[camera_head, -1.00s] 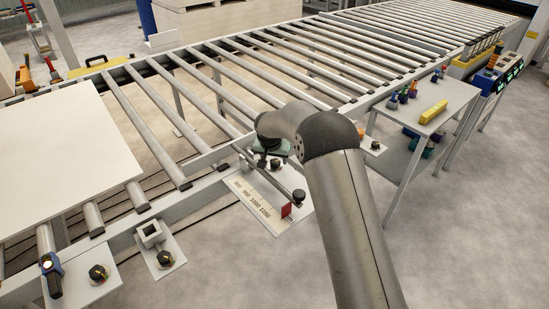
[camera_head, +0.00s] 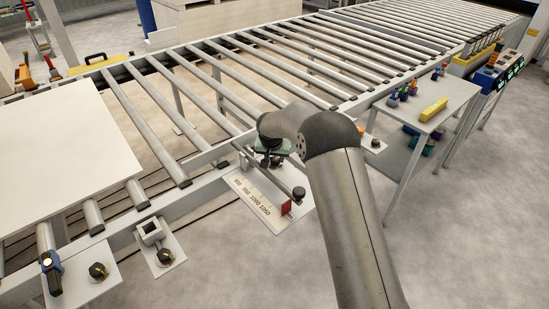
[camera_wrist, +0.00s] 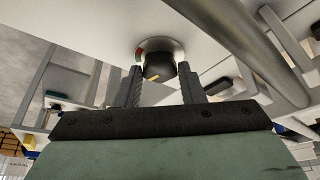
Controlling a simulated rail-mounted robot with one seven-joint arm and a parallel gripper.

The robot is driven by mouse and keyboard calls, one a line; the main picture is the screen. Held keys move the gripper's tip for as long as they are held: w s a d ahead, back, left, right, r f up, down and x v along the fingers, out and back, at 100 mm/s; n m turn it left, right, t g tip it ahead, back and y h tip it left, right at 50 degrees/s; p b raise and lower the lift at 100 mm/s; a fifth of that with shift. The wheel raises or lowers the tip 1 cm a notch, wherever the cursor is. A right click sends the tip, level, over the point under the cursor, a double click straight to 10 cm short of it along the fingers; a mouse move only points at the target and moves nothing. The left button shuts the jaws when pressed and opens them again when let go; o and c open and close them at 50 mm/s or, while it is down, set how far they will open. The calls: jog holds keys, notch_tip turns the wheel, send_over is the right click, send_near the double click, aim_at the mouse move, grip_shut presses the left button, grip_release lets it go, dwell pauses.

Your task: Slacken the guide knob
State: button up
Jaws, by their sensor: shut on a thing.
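The guide knob is a dark round knob with a yellow mark, seen in the wrist view (camera_wrist: 157,66) against a pale plate. A red and green patch shows at its base. My gripper (camera_wrist: 160,70) has one finger on each side of the knob and is shut on it. In the head view my gripper (camera_head: 270,147) is above the rail at the inner end of the guide rod, and my wrist hides most of the knob. The number scale plate (camera_head: 247,197) lies below, with a red pointer (camera_head: 286,207) near its right end.
A black end knob (camera_head: 299,193) sits on the rod close to my arm. A large pale board (camera_head: 65,155) lies on the rollers at left. Two more black knobs (camera_head: 98,271) (camera_head: 165,256) are at front left. A side table (camera_head: 446,97) with a yellow block stands at right.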

jog(key=n+y+b, duration=0.1)
jog(key=n, duration=0.1)
jog(key=shift+d+f+n+b, duration=0.1)
jog(key=shift+d+n+b, duration=0.05)
jog(key=shift+n+b, duration=0.2)
jog(key=shift+n+g+y+b, duration=0.35)
jog(key=shift+n+y, duration=0.25)
jog(key=shift+n, duration=1.15)
jog(key=o, duration=1)
jog(key=shift+d+r, duration=0.1)
jog(key=shift+r, duration=0.1)
jog(key=b+v, duration=0.1)
jog(key=v, duration=1.6)
jog(key=shift+s+d+b, duration=0.1)
jog(key=shift+s+b, duration=0.05)
jog(key=shift+b, duration=0.15)
jog(key=shift+r, duration=0.1)
